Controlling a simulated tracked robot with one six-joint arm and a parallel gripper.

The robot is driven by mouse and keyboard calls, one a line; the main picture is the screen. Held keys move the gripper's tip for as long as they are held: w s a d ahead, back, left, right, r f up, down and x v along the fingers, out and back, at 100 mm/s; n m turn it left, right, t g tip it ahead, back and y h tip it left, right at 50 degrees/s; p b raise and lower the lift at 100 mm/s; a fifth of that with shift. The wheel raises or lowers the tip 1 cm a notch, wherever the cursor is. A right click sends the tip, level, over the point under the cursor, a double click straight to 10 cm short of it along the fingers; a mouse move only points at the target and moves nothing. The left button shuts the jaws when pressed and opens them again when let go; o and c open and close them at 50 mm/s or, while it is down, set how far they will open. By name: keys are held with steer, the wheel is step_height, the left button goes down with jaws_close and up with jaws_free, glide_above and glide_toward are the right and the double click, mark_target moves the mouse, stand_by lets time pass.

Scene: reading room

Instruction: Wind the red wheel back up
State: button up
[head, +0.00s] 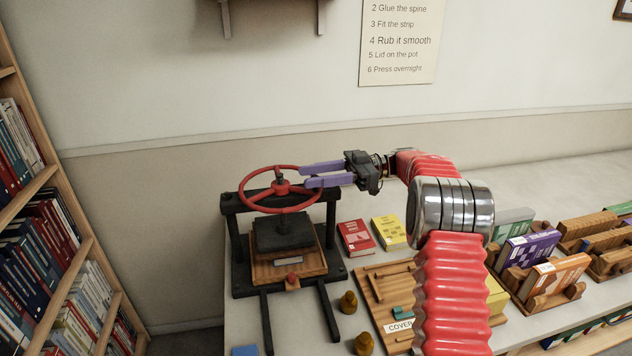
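The red wheel (247,198) sits level on top of a dark book press (232,228) on the left of the bench, with a red hub and spokes. A dark platen (285,235) hangs below it, low over a wooden board (309,266); whether it touches something there is hard to tell. My gripper (303,176) reaches in from the right with two purple fingers spread apart at the wheel's right rim. The lower finger overlaps the rim in view; whether it touches cannot be told. Nothing shows clamped between the fingers.
A red book (356,238) and a yellow book (389,232) lie right of the press. Brass-coloured knobs (348,302) stand in front of them. A wooden tray (375,291) and book racks (548,290) fill the right. A bookshelf (62,235) stands left of the bench.

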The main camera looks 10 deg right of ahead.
step_height(320, 180, up, 8)
steer(key=shift+r, duration=0.1)
steer(key=shift+c, duration=0.3)
